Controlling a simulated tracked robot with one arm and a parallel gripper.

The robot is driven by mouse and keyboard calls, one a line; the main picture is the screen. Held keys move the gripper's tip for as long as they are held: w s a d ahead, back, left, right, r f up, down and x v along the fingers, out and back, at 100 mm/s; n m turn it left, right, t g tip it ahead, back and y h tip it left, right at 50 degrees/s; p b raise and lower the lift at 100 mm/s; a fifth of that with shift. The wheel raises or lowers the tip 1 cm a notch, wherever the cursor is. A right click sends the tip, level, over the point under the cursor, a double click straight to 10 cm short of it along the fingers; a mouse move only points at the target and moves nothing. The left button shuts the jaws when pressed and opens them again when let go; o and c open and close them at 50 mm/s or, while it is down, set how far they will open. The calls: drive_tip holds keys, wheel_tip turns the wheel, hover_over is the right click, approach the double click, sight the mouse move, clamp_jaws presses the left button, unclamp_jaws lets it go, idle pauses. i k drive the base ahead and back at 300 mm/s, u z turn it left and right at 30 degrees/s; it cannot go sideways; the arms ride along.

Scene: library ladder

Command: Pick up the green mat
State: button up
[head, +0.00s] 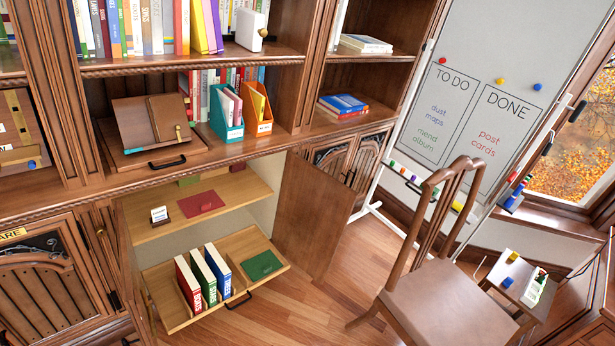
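A flat dark green mat (262,265) lies in the head view, low and left of centre. It rests on the right part of a pulled-out wooden tray (183,322) inside the open cabinet. Several upright books stand on the same tray to its left, red, green and blue; the blue book (218,271) is the nearest to the mat, with a gap between. The top of the mat is uncovered. My gripper is not in view.
A red mat (201,203) and a small white card (159,214) sit on the shelf above. An open cabinet door (312,215) stands to the right of the tray. A chair (440,300) and a whiteboard (480,100) stand further right. Bare floor lies between tray and chair.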

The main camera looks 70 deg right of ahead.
sight(256, 267)
drive_tip(key=z, duration=1.25)
drive_tip(key=i, duration=1)
